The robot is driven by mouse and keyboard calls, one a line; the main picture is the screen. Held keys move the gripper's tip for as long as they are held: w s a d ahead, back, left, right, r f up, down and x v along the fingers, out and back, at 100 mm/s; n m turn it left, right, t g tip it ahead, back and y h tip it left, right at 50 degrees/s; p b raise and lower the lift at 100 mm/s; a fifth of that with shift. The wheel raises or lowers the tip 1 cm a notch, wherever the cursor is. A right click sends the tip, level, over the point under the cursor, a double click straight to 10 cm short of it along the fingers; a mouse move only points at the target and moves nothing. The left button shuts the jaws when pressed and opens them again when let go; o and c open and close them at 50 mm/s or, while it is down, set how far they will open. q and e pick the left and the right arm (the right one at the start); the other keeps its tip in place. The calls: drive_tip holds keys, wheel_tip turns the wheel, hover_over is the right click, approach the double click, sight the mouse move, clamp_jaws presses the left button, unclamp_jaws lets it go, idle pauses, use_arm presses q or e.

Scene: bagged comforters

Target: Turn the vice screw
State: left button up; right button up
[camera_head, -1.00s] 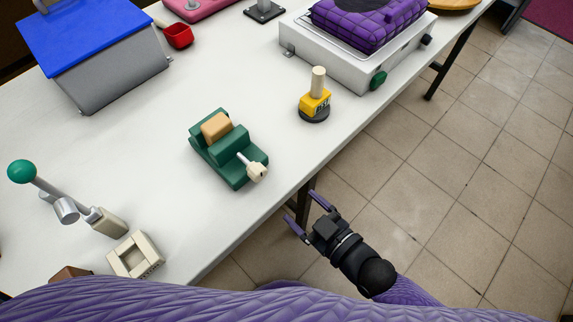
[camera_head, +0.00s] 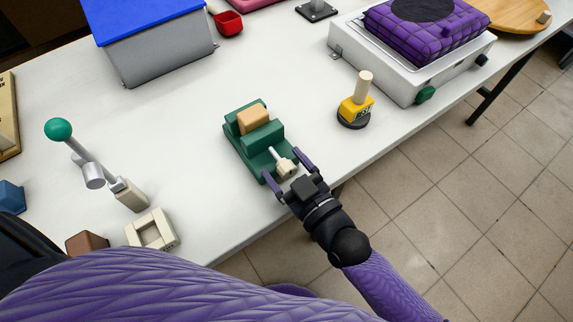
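A green vice (camera_head: 245,137) sits on the white table near its front edge, with a tan block (camera_head: 253,119) between its jaws. The vice screw (camera_head: 284,164), a grey shaft with a cream handle, sticks out of the vice's near end. My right gripper (camera_head: 285,166) is open at the screw, with one purple finger on each side of the cream handle. I cannot tell whether the fingers touch it. My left gripper is not in view.
A yellow stamp-like object with a cream handle (camera_head: 357,105) stands right of the vice. A green-knobbed lever (camera_head: 95,174) and a cream square frame (camera_head: 152,231) are at the left. A grey bin with a blue lid (camera_head: 165,55) and a white scale-like box (camera_head: 392,72) stand farther back.

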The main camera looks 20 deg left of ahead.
clamp_jaws()
drive_tip(key=m, duration=0.3)
drive_tip(key=shift+m, duration=0.3)
unclamp_jaws()
drive_tip(key=shift+d, duration=0.1)
drive_tip(key=p+v, duration=0.2)
drive_tip(key=v, duration=0.8)
